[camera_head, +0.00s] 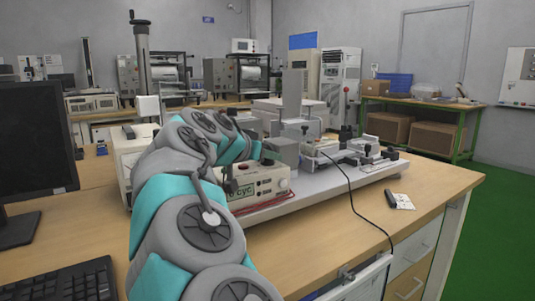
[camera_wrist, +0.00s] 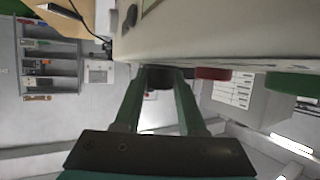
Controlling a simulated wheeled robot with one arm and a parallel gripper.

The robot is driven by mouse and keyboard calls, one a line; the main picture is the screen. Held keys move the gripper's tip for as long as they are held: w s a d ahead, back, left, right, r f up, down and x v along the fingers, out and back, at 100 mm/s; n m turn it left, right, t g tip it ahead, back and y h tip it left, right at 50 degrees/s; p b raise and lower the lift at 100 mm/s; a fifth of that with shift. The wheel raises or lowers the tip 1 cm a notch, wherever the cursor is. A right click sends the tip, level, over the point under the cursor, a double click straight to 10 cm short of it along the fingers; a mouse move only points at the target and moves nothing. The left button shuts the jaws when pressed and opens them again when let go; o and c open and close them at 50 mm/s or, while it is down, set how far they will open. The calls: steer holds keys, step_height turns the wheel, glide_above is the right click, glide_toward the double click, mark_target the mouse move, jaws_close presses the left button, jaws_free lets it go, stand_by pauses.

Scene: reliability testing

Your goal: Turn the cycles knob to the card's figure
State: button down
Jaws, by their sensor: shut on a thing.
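The control box (camera_head: 270,182) stands on the bench, with a greenish display reading "cyc" (camera_head: 241,192); I cannot read a figure on it. In the wrist view the box's pale face (camera_wrist: 215,35) fills the top. My gripper (camera_wrist: 161,74) has its two green fingers shut on a dark round knob (camera_wrist: 160,79), one finger on each side. A pointer mark on the knob does not show.
A red button (camera_wrist: 213,73) and a green button (camera_wrist: 291,83) sit beside the knob. A black cable (camera_head: 362,213) runs over the bench front. A black object (camera_head: 390,198) lies by the card. A monitor (camera_head: 35,140) and keyboard (camera_head: 65,284) stand at left.

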stand_by(0.4)
steer(key=c, duration=0.5)
jaws_free()
steer(key=shift+b+v, duration=0.4)
steer(key=shift+v, duration=3.5)
